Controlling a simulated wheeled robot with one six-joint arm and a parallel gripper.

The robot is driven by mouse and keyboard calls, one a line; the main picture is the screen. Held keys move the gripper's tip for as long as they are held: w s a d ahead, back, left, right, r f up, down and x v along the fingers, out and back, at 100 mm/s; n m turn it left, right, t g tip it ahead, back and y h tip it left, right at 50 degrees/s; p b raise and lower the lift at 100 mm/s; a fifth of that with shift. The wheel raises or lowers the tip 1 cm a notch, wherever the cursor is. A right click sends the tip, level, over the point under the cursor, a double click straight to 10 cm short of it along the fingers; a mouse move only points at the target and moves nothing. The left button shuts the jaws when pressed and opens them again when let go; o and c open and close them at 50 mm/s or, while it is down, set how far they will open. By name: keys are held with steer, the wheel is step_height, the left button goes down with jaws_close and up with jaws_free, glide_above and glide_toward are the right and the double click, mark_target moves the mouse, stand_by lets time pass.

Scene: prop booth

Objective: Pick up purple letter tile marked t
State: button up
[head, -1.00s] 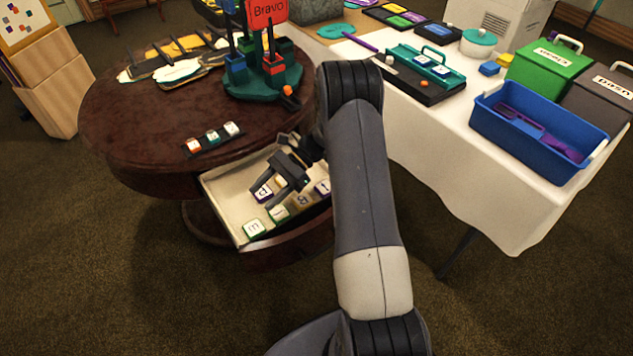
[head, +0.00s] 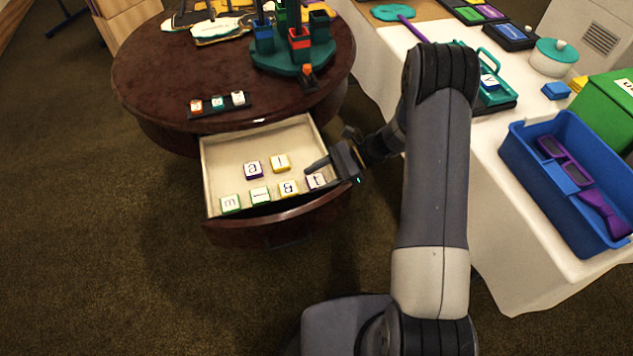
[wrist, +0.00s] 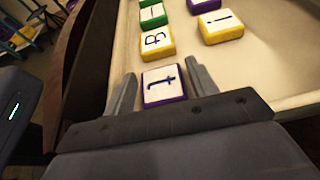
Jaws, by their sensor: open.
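The purple letter tile marked t (wrist: 163,85) lies in the open drawer near its front right corner. In the head view the t tile (head: 315,181) is partly behind my gripper (head: 330,170). In the wrist view my gripper (wrist: 160,88) is open, with one finger on each side of the t tile. I cannot tell whether the fingers touch it.
The drawer (head: 226,160) also holds a yellow g tile (head: 289,188), a yellow i tile (head: 280,162), a purple tile (head: 253,170), a green tile (head: 260,195) and a green m tile (head: 230,204). The drawer's front wall is close to my gripper. A blue bin (head: 520,150) stands at right.

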steer(key=shift+a+f, duration=0.1)
steer(key=shift+a, duration=0.1)
steer(key=shift+c, duration=0.2)
steer(key=c, duration=0.7)
